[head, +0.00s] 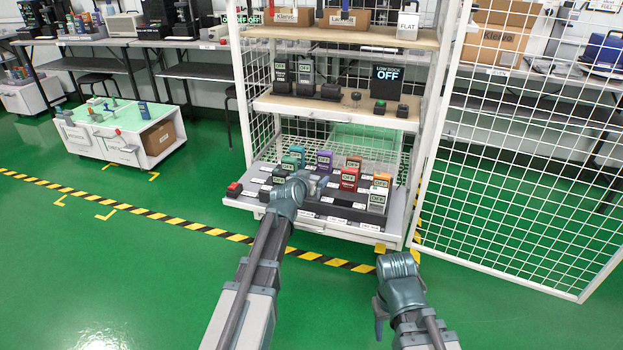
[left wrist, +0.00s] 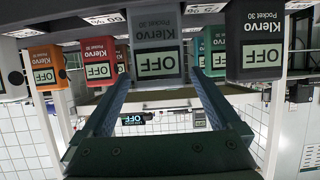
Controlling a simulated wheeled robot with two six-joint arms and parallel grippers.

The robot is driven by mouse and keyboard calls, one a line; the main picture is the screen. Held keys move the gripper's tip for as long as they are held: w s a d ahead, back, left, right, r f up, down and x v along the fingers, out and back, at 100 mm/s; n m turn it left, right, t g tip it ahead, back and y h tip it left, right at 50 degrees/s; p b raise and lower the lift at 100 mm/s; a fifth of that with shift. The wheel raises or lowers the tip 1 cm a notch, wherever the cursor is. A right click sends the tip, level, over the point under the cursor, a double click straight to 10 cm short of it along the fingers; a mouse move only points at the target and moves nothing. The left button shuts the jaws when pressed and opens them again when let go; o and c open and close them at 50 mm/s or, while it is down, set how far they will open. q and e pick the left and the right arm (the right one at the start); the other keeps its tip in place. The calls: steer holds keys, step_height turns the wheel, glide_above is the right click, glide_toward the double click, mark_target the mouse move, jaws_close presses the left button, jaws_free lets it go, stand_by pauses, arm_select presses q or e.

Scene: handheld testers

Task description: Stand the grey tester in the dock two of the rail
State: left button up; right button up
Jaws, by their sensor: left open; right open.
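A grey tester (left wrist: 157,45) with a lit OFF screen is centred in the left wrist view, which is upside down. My left gripper is open, its fingers (left wrist: 160,84) reaching toward this tester, one to each side. I cannot tell whether they touch it. In the head view my left gripper (head: 318,186) is over the lower shelf and mostly hides what is behind it. A light grey tester (head: 377,200) stands at the shelf's front right. A dark rail (head: 342,211) with white labels runs along the front; I cannot read dock numbers. My right gripper (head: 380,320) is open and empty, low over the floor.
A small red item (head: 234,189) is at the shelf's left. An upper shelf (head: 340,110) hangs above. A mesh door (head: 530,150) stands open at right.

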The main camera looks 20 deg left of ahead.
arm_select(q)
steer(key=p+v, duration=0.4)
steer(key=v, duration=0.8)
steer(key=s+d+f+m+g+h, duration=0.25)
steer(key=s+d+f+g, duration=0.55)
steer(key=d, duration=0.6)
steer(key=s+d+f+g+y, duration=0.1)
steer(key=s+f+g+y, duration=0.1)
steer(key=s, duration=0.6)
steer(key=s+d+f+m+g+y, duration=0.1)
steer(key=s+d+f+g+y, duration=0.1)
steer(key=s, duration=0.7)
steer(key=shift+f+g, duration=0.7)
steer(key=shift+g, duration=0.2)
step_height(320, 180, up, 38)
steer(key=p, duration=3.8)
steer(key=shift+r+p, duration=0.2)
steer(key=shift+p, duration=0.15)
steer(key=shift+s, duration=0.1)
